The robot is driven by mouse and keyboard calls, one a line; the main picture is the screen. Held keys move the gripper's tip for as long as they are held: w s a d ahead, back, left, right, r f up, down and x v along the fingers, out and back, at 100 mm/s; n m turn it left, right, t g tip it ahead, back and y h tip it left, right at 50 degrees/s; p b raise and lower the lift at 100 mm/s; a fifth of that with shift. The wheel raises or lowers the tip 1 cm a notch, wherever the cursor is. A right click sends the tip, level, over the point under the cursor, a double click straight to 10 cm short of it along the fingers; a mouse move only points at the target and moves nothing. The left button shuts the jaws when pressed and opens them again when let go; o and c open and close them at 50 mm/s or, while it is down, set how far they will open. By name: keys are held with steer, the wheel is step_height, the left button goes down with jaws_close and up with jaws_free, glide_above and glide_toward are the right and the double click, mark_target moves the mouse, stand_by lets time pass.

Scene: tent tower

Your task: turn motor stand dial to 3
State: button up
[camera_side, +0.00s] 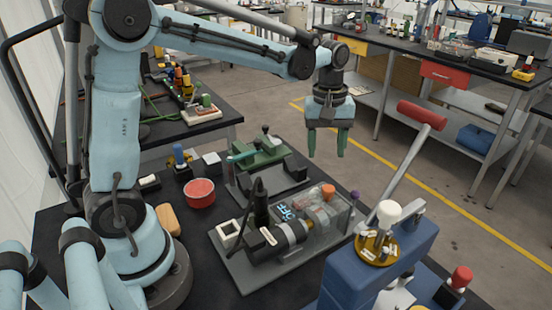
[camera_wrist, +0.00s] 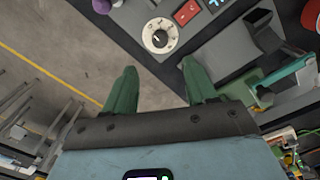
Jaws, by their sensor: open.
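The motor stand (camera_side: 235,265) is a grey plate carrying a dark motor, a clear cover and a lit blue display reading OFF. Its dial (camera_wrist: 159,37) shows in the wrist view as a white marked disc with a black centre knob; its numbers are too small to read. I cannot make out the dial in the side view. My gripper (camera_side: 327,147) hangs fingers down above and behind the stand in the side view, open and empty. In the wrist view the green fingertips (camera_wrist: 160,75) are apart, and the dial lies just beyond them, not touched.
A red switch (camera_wrist: 187,12) sits beside the dial. A green vise-like fixture (camera_side: 262,158) stands behind the motor stand. A blue machine (camera_side: 375,265) with a red-handled lever (camera_side: 422,115) rises at the right. A red round container (camera_side: 200,194) is at the left.

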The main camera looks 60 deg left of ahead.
step_height(320, 180, down, 11)
steer(key=shift+w+d+f, duration=0.1)
steer(key=shift+w+d, duration=0.05)
stand_by(0.4)
jaws_close()
